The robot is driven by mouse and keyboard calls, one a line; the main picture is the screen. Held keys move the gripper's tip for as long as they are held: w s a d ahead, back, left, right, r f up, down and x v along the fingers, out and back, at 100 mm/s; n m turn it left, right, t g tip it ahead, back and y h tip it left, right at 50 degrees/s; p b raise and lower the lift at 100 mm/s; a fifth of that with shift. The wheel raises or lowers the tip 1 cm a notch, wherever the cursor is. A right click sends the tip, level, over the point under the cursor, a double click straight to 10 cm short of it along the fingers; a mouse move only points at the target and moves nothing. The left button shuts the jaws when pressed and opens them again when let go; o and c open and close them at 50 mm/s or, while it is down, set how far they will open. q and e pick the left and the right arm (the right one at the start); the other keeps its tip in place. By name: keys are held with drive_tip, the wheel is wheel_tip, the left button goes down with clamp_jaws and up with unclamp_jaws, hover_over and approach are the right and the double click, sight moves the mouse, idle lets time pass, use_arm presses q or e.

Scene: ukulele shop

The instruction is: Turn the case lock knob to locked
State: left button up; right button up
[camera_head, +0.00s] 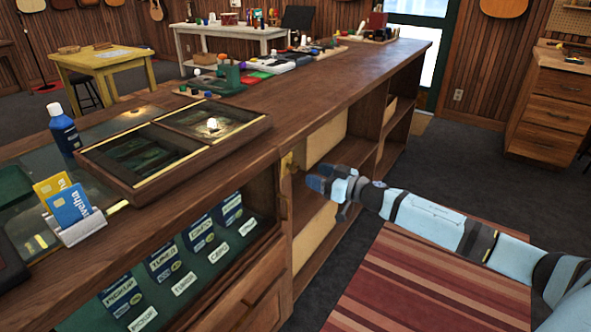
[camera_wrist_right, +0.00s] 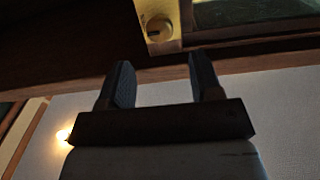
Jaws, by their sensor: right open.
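The case lock knob (camera_wrist_right: 159,30) is a small round brass knob with a dark mark, on a brass plate (camera_wrist_right: 148,10) at the top of the right wrist view. In the head view the brass plate (camera_head: 286,162) is on the counter front, right of the glass-fronted case; the knob is too small to read there. My right gripper (camera_head: 325,182) is in front of the counter, to the right of the plate. In the right wrist view its fingers (camera_wrist_right: 158,68) are apart and empty, with the knob beyond their tips, not between them. My left gripper is out of view.
The wooden counter (camera_head: 330,88) carries a glass-topped box (camera_head: 140,182), a blue bottle (camera_head: 64,130) and a card holder (camera_head: 84,229). Open shelves (camera_head: 366,152) lie behind my right gripper. A striped rug (camera_head: 400,290) covers the floor in front.

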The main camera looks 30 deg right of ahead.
sight(296, 167)
drive_tip(key=x, duration=0.6)
drive_tip(key=shift+w+b, duration=0.1)
drive_tip(key=shift+b, duration=0.2)
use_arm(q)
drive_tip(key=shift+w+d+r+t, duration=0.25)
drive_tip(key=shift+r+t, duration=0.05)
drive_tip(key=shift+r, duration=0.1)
use_arm(e)
drive_tip(key=shift+w+a, duration=0.3)
drive_tip(key=shift+w, duration=0.3)
drive_tip(key=shift+c, duration=0.2)
drive_tip(key=c, duration=0.8)
drive_tip(key=shift+c, duration=0.2)
